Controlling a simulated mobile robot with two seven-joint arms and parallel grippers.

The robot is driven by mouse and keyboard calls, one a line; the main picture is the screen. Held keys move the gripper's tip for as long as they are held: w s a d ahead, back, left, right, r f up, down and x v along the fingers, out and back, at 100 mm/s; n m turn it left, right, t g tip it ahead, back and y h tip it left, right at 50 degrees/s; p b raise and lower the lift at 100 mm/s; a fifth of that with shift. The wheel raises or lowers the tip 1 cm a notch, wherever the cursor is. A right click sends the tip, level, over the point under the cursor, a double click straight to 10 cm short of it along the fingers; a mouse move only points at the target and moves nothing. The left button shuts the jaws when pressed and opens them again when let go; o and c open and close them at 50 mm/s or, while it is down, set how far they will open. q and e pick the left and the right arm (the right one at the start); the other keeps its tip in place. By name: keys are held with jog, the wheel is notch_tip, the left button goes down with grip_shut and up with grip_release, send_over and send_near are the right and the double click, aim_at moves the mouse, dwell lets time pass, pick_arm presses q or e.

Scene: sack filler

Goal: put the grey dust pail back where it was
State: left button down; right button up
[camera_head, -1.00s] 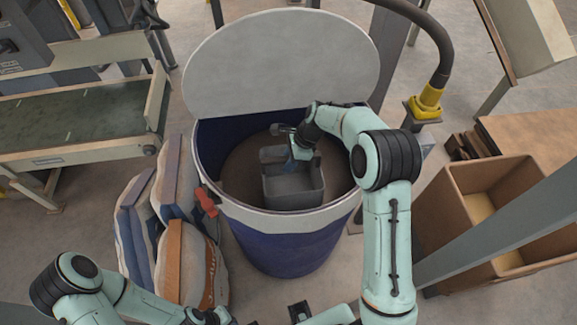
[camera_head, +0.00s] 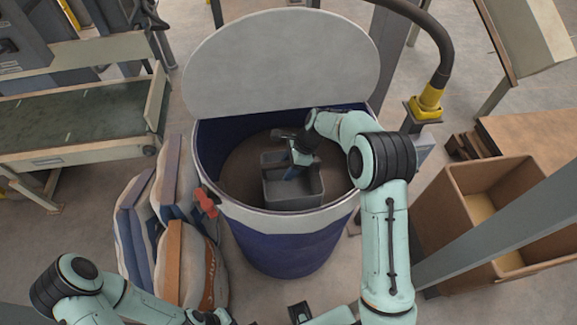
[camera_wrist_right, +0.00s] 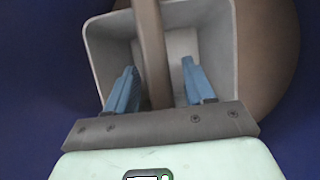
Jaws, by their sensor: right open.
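The grey dust pail (camera_head: 293,190) sits upright inside the blue drum (camera_head: 285,245), on the brown contents. In the right wrist view I look down into the pail (camera_wrist_right: 104,45). A brownish bar (camera_wrist_right: 150,55) crosses its opening between my fingers; it looks like the pail's handle. My right gripper (camera_head: 294,173) reaches down into the pail. Its two blue fingers (camera_wrist_right: 157,88) stand apart on either side of the bar, with gaps to it. My left arm is folded at the lower left; its gripper (camera_head: 215,316) is partly cut off by the bottom edge.
The drum's pale round lid (camera_head: 280,65) stands raised behind it. Filled sacks (camera_head: 185,265) lean at the drum's left, near a red clamp (camera_head: 206,202). A brown open box (camera_head: 455,225) and a grey post stand at the right. A conveyor (camera_head: 75,125) is at the left.

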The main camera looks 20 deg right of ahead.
jog(key=p+v, duration=0.1)
jog(key=v, duration=1)
jog(key=shift+d+r, duration=0.2)
jog(key=shift+r, duration=0.15)
